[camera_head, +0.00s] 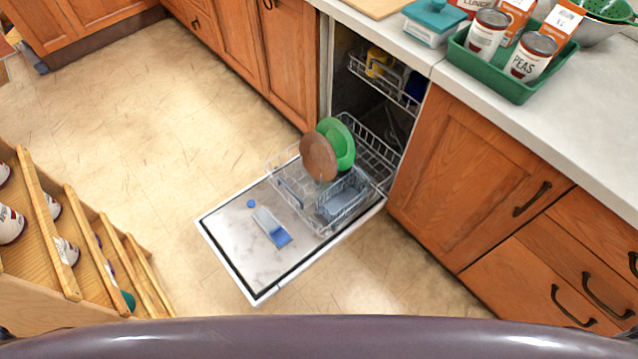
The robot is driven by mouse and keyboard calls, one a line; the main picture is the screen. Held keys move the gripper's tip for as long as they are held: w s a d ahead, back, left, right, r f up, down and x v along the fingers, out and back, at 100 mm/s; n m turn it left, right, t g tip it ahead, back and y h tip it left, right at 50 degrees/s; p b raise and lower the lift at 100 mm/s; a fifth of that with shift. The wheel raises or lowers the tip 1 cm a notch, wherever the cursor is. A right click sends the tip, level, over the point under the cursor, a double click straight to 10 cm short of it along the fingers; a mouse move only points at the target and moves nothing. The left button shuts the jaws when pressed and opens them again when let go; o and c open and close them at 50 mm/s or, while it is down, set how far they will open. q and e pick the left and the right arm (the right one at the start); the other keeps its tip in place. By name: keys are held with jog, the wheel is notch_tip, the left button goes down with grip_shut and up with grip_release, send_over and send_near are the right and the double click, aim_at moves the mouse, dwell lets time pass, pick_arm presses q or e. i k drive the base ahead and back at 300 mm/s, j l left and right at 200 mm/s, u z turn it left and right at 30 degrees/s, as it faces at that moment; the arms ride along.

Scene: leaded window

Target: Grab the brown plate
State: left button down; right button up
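The brown plate (318,157) stands on edge in the lower rack (291,204) of the open dishwasher. A green plate (342,143) stands right behind it and overlaps it from this view; I cannot tell if the two touch. The rack is pulled out over the lowered dishwasher door (234,222). Neither of my grippers shows in the head view.
The counter (600,125) on the right holds a green tray (519,88) with cans and boxes, and a teal container (432,24). A wooden shelf (72,237) with cans stands at the lower left. The floor (165,120) left of the dishwasher is clear.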

aim_at(318, 157)
jog(key=i+l, duration=0.65)
jog(key=l, duration=0.2)
